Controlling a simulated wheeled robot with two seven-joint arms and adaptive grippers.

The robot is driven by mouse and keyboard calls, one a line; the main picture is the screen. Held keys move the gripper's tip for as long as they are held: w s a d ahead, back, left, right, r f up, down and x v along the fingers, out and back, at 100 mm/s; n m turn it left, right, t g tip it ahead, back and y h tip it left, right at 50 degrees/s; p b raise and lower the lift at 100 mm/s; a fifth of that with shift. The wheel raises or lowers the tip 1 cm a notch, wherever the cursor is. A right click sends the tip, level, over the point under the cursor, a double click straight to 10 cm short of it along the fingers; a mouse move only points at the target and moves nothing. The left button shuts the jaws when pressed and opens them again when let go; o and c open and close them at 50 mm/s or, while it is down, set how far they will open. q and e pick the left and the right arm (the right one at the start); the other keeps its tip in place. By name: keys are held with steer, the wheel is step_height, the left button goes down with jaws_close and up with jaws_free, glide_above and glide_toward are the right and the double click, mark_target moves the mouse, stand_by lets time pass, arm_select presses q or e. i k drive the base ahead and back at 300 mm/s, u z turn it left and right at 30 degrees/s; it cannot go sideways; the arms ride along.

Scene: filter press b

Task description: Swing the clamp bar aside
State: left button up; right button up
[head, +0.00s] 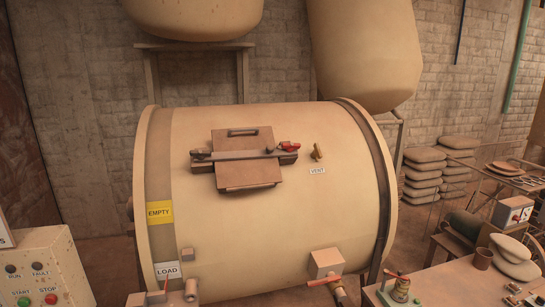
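The clamp bar (232,156) is a dark bar lying roughly level across the brown hatch lid (251,176). The lid sits on the upper front of a large cream drum (300,215) and has a slot-like handle near its top edge. The bar's left end rests by a small dark bracket (200,154) left of the lid. Its right end meets a block with a red lever (288,146) right of the lid. The bar lies over the lid. Neither of my grippers shows in the head view.
A small brass vent valve (317,152) stands right of the bar, above a VENT label. A control box (45,270) is at the lower left. A bench (450,285) with a pot and cup is at the lower right. The space before the lid looks clear.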

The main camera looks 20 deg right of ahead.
mark_target(270, 151)
steer(key=z, duration=0.25)
steer(key=i, duration=0.95)
steer(key=u, duration=0.65)
